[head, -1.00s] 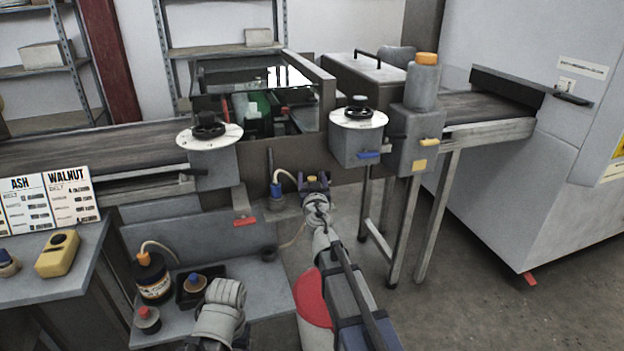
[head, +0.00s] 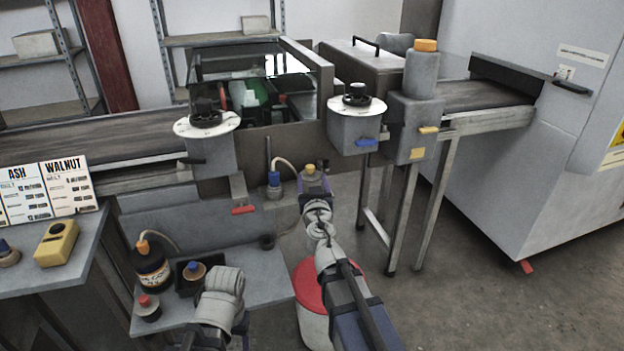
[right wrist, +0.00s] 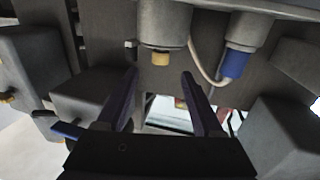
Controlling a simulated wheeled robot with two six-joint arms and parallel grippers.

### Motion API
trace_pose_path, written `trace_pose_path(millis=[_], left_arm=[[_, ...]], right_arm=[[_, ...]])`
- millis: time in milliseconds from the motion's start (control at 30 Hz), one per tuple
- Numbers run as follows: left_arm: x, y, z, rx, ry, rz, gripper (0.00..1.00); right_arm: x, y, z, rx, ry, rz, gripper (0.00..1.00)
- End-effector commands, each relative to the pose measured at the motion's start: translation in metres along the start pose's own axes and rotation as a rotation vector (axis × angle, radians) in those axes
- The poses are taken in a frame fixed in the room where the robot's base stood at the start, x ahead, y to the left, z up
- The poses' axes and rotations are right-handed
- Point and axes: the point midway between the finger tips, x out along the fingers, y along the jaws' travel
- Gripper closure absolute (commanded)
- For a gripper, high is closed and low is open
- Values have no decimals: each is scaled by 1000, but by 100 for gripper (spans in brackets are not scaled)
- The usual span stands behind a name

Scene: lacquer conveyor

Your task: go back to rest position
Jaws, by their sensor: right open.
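My right gripper (head: 313,188) is open, in front of the coating machine. In the right wrist view its two dark fingers (right wrist: 160,80) are spread with nothing between them. A grey fitting with a yellow end (head: 311,174) is just beyond the fingers; it also shows in the right wrist view (right wrist: 164,30), apart from them. A blue-ended fitting (head: 274,184) with a pale hose is beside it, also in the right wrist view (right wrist: 236,60). Part of my left arm shows at the bottom of the head view; its gripper is not visible.
Two dial boxes (head: 355,128) (head: 208,152) and a conveyor stand (head: 437,200) are near the right arm. A lower shelf holds a dark bottle (head: 152,270) and a black tray (head: 188,284). A red-topped bin (head: 315,285) is below the right arm.

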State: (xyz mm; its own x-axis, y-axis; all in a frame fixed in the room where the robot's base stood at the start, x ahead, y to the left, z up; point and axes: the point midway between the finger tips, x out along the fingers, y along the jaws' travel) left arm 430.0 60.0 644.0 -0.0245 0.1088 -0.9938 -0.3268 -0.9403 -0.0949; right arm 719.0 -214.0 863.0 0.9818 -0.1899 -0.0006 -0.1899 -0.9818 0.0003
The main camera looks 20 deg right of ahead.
Motion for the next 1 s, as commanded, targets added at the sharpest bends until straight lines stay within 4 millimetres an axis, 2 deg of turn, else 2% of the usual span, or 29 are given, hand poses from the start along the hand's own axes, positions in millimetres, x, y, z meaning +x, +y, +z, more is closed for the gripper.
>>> trace_pose_path(millis=[267,333,467,567,667,767,867,1000], left_arm=[[-1,0,0,0,0,0,32],[-7,-1,0,0,0,0,32],[-38,-4,2,0,0,0,32],[-73,-7,4,0,0,0,32],[-106,-10,6,0,0,0,32],[-138,-13,8,-1,0,0,32],[-170,-16,10,-1,0,0,32],[-206,-20,12,-1,0,0,32]], right_arm=[[0,0,-1,0,0,1,32],[-1,1,-6,0,-5,15,32],[-11,8,-27,-13,-52,107,32],[-28,14,-38,-39,-170,216,32],[-56,14,-34,-85,-360,293,32],[-92,4,-23,-148,-598,307,32],[-140,-16,-13,-228,-863,248,32],[-214,-52,-8,-345,-1202,60,32]])
